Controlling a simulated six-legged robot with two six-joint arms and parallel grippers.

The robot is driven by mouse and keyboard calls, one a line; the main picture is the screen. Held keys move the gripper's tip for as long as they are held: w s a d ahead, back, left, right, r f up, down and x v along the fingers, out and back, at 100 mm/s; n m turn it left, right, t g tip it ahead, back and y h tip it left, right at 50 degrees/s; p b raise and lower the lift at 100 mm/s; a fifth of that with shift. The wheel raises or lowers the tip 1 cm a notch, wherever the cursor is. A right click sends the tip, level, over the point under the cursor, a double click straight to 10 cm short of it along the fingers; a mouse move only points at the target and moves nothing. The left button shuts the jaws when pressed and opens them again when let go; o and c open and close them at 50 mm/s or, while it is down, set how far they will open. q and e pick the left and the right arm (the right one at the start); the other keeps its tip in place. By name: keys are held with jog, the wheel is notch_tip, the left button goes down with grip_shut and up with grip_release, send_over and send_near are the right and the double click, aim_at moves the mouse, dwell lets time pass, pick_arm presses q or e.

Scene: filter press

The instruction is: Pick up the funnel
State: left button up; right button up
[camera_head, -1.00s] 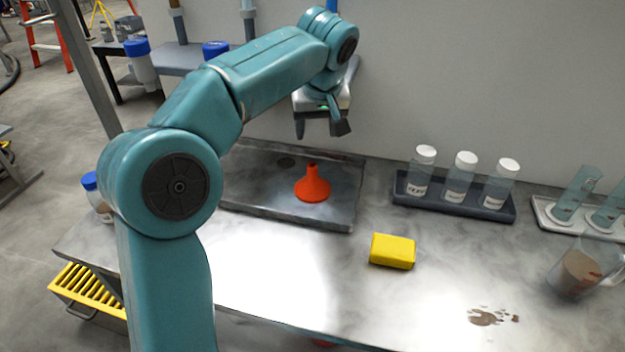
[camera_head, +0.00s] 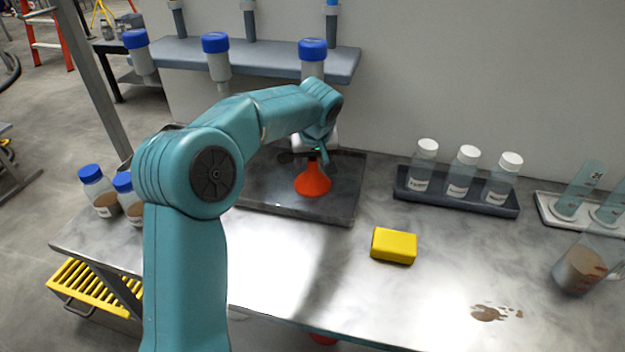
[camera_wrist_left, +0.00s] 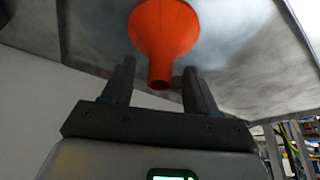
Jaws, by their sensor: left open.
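The orange funnel (camera_head: 313,181) stands wide end down, spout up, on the dark metal tray (camera_head: 346,214) at the back of the bench. My left gripper (camera_head: 308,160) is open just above it, at the height of the spout. In the left wrist view, the funnel (camera_wrist_left: 165,38) shows with its spout between the two fingers of my left gripper (camera_wrist_left: 160,72). Gaps show on both sides of the spout. The gripper hides part of the spout in the head view. My right gripper is not in view.
A yellow block (camera_head: 394,245) lies right of the tray. A rack (camera_head: 455,197) of white-capped bottles stands behind it. A beaker (camera_head: 583,270) and a brown spill (camera_head: 490,313) are at the right. A shelf (camera_head: 265,57) with blue-capped bottles is behind.

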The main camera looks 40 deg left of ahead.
pick_arm(q)
jog(key=shift+w+a+f, duration=0.1)
jog(key=shift+f, duration=0.15)
jog(key=shift+r, duration=0.1)
jog(key=c, duration=0.4)
grip_shut()
